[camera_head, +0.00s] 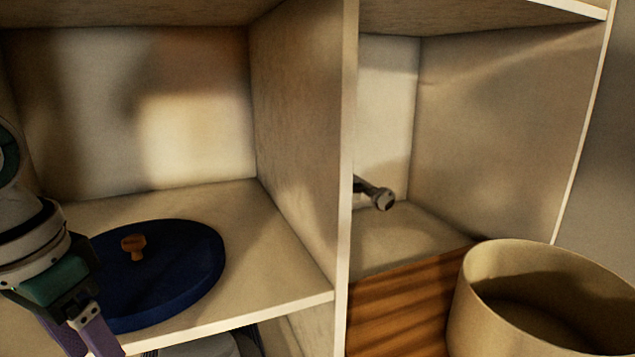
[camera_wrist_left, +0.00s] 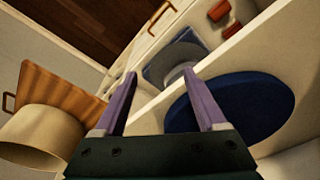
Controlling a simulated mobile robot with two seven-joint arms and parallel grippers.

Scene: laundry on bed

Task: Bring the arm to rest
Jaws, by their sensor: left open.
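My left arm comes in from the left in the head view, with its left gripper (camera_head: 92,335) low at the left, in front of the shelf. In the left wrist view the gripper (camera_wrist_left: 165,100) has its two purple fingers spread apart with nothing between them. A blue round lid (camera_head: 165,270) with a wooden knob lies on the left shelf, just beyond the gripper; it also shows in the left wrist view (camera_wrist_left: 245,100) beside the right-hand finger. My right gripper is not in either view.
A shelf unit (camera_head: 346,180) with an upright divider fills the view. A tan round container (camera_head: 490,300) stands at the lower right beside a striped wooden board (camera_head: 400,310). A dark metallic object (camera_head: 375,192) is in the right compartment. Red items (camera_wrist_left: 225,15) sit in a lower compartment.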

